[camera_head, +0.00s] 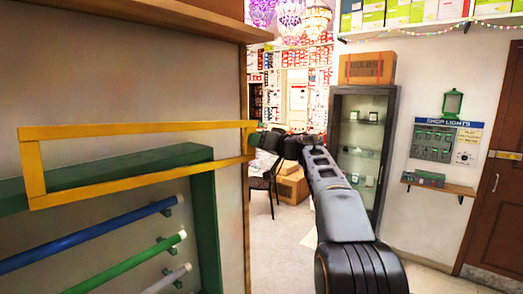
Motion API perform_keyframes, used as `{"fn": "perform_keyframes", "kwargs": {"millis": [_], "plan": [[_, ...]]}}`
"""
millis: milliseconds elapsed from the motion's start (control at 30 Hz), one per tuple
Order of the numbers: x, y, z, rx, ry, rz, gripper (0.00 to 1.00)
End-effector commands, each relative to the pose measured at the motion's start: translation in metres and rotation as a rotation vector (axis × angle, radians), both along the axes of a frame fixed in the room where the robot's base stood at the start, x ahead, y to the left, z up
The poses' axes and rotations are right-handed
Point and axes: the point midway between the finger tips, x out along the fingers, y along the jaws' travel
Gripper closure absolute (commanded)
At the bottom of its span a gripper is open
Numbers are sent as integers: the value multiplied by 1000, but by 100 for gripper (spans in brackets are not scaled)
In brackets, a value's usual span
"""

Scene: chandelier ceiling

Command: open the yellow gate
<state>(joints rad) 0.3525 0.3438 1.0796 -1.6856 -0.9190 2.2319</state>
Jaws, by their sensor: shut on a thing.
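The yellow gate (135,130) is a long, narrow rectangular frame of yellow bars at the left. It stretches from a wide upright at far left to a short end post at the wall's edge, in front of the wall and a green rack. My dark arm reaches up from the bottom right and bends left. My gripper (257,140) is small in view at the gate's right end and is shut on the gate there. The fingers are partly hidden, so their exact grip on the bar is unclear.
The green rack (206,215) holds blue, green and white tubes below the gate. Beyond the wall's edge are a dark chair (264,175) and cardboard boxes (291,187). A glass cabinet (359,145) stands right of my arm. Pale floor shows between the wall and the cabinet.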

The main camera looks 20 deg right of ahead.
Motion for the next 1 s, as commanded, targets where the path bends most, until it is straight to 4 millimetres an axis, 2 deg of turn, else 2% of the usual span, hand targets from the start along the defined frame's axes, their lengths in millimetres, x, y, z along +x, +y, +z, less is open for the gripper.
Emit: {"fn": "perform_keyframes", "kwargs": {"millis": [367, 400, 633, 867, 1000], "plan": [[0, 1, 2, 1, -2, 2, 100], [0, 1, 2, 1, -2, 2, 63], [0, 1, 1, 0, -1, 2, 41], [0, 1, 1, 0, -1, 2, 41], [-8, -5, 1, 0, -2, -1, 41]]}}
